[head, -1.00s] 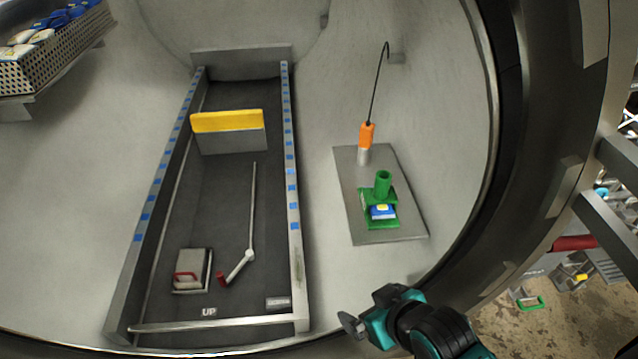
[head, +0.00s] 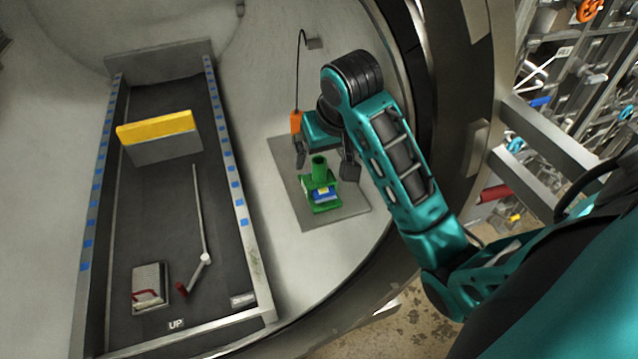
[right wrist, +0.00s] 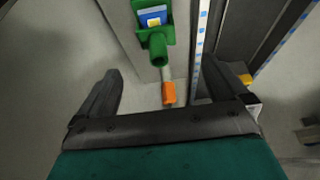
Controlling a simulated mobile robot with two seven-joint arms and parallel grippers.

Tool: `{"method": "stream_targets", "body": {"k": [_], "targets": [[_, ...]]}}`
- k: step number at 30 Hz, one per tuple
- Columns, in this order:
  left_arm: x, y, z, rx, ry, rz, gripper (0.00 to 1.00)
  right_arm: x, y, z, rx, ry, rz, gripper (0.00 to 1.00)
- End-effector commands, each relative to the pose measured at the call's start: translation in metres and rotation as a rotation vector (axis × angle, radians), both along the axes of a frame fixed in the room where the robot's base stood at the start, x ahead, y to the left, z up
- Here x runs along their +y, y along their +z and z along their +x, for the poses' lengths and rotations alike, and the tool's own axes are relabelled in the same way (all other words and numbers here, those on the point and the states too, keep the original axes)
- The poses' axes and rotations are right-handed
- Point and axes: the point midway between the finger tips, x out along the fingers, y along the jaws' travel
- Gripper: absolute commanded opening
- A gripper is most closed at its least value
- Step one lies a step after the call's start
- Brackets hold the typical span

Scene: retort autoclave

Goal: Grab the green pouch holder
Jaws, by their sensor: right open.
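The green pouch holder (head: 319,168) stands on a grey plate (head: 349,205) on the right side of the chamber. It has an upright green tube on top and holds a blue and white pouch (head: 325,194). In the right wrist view the holder (right wrist: 158,45) is at the top centre, beyond the fingers. My right gripper (head: 325,165) is open, with its fingers apart over the plate near the holder's tube. In the right wrist view its fingers (right wrist: 158,95) are spread and nothing is between their tips. My left gripper is not in view.
An orange-handled probe (head: 296,122) with a black cable stands behind the holder. A long dark tray (head: 240,215) with a yellow-topped block (head: 158,128) lies to the left. The round chamber rim (head: 400,215) is close to my right arm.

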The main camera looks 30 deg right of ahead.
Motion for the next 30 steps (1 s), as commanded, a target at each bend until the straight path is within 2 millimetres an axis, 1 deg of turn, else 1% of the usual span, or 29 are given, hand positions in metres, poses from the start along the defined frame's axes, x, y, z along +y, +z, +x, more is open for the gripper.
{"method": "stream_targets", "body": {"k": [2, 4, 9, 12, 19, 24, 27, 30], "targets": [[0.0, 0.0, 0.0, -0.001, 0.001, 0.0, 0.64, -0.002, -0.004, 0.003, 0.004, -0.005, 0.002, 1.0], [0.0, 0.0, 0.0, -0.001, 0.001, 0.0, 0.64, -0.002, -0.014, 0.007, 0.006, -0.006, 0.003, 1.0], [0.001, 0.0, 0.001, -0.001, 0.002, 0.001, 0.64, -0.006, -0.044, 0.019, 0.005, -0.006, 0.002, 1.0], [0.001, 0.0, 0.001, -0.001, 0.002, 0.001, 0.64, -0.007, -0.058, 0.025, 0.004, -0.005, 0.001, 1.0], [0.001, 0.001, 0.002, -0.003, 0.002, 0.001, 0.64, -0.009, -0.075, 0.031, 0.002, -0.004, 0.001, 1.0], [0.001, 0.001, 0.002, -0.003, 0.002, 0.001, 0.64, -0.015, -0.099, 0.038, 0.005, -0.004, 0.001, 1.0], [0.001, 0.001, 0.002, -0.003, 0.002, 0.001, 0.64, -0.016, -0.11, 0.043, 0.003, -0.004, 0.001, 1.0], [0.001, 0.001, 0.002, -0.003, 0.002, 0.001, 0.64, -0.017, -0.117, 0.046, 0.002, -0.004, 0.001, 1.0]]}}
